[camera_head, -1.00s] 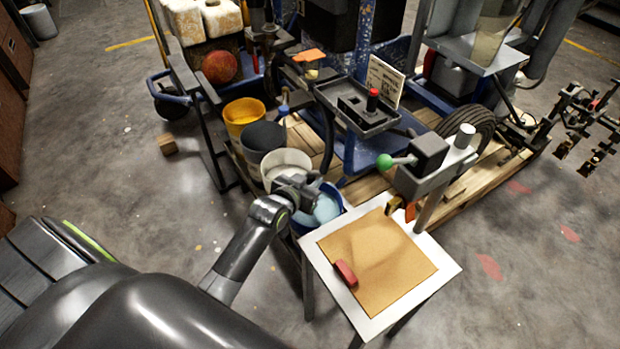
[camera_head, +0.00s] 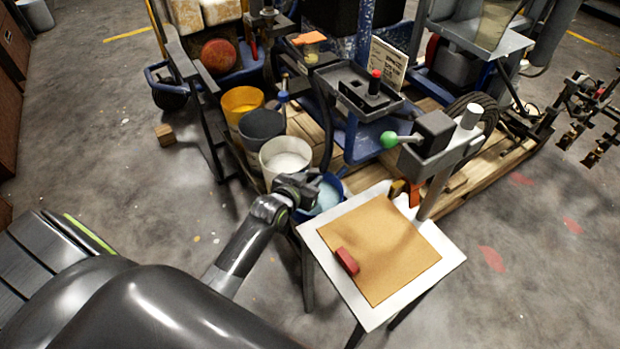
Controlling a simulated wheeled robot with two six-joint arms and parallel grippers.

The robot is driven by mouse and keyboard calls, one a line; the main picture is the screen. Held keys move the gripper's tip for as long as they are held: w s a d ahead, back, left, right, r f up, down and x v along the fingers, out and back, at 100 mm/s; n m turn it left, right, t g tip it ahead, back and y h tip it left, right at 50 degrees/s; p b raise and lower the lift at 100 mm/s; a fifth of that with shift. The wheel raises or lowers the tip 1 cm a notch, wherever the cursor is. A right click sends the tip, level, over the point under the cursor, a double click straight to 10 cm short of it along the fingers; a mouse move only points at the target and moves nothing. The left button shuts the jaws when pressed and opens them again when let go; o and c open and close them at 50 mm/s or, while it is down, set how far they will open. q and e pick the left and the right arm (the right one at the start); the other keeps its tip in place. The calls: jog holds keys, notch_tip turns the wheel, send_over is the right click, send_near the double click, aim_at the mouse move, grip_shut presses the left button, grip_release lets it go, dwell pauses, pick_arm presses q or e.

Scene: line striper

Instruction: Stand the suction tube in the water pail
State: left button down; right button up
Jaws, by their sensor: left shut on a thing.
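The water pail (camera_head: 339,183) is blue with pale blue water in it, standing beside the white-topped table, partly covered by my left gripper. A dark bent tube (camera_head: 328,140), which looks like the suction tube, hangs from the machine down toward the pail. Its lower end is hidden near my gripper and the pail's rim, so I cannot tell if it is inside. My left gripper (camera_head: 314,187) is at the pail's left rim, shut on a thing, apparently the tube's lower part. My right gripper is not in view.
A white bucket (camera_head: 264,163), a dark bucket (camera_head: 244,137) and a yellow bucket (camera_head: 230,98) stand in a row behind the pail. The table (camera_head: 375,322) holds a tan sheet and a red block (camera_head: 347,261). The floor at left is mostly clear.

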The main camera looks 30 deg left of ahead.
pick_arm(q)
jog(key=shift+r, duration=0.1)
jog(key=c, duration=1.1)
grip_release()
jog(key=shift+s, duration=0.1)
jog(key=shift+s, duration=0.15)
jog(key=shift+p+v, duration=1.4)
jog(key=shift+v, duration=7.1)
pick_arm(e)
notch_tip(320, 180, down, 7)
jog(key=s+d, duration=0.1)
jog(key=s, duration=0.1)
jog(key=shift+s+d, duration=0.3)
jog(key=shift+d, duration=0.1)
